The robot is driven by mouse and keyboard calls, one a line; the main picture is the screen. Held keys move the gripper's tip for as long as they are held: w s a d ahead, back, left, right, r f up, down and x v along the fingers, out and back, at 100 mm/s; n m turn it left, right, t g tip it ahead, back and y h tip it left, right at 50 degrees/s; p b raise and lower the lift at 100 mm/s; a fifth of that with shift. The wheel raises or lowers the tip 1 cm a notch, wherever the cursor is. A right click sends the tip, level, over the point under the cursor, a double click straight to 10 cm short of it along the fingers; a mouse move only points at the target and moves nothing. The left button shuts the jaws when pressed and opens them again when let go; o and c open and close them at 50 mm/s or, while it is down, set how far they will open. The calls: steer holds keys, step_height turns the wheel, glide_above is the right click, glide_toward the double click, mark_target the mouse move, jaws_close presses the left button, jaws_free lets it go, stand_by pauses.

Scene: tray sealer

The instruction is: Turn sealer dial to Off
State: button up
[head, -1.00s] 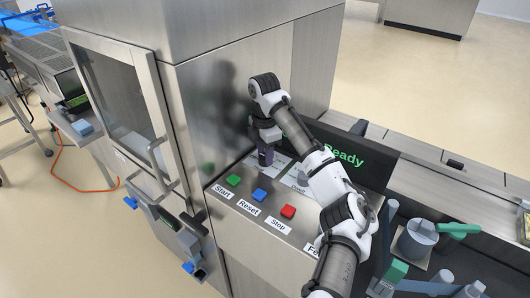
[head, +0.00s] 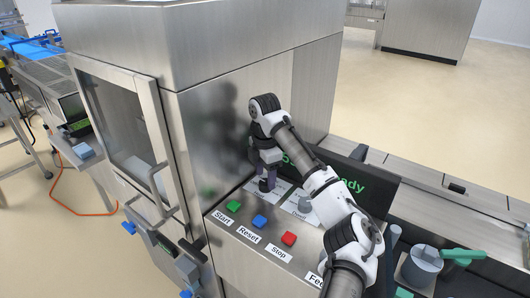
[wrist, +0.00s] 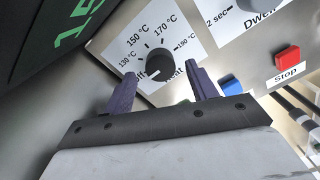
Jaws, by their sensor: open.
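The sealer dial (wrist: 160,62) is a round black knob on a white plate marked Off, 130, 150, 170 and 190 °C in the wrist view. A pale mark shows at its lower left edge, near the partly hidden Off label; the exact setting is hard to tell. My gripper (wrist: 161,74) is open, its two purple fingers on either side of the dial's near edge. I cannot tell whether they touch it. In the head view my gripper (head: 267,184) points down at the panel and hides this dial.
The Dwell dial (head: 305,204) sits right of my gripper. Green Start (head: 233,206), blue Reset (head: 260,222) and red Stop (head: 289,238) buttons line the panel's front. A screen (head: 345,178) stands behind my arm. The steel cabinet (head: 225,110) rises close on the left.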

mark_target(265, 181)
step_height(265, 181, up, 12)
steer(key=b, duration=0.1)
steer(key=shift+a, duration=0.1)
stand_by(0.5)
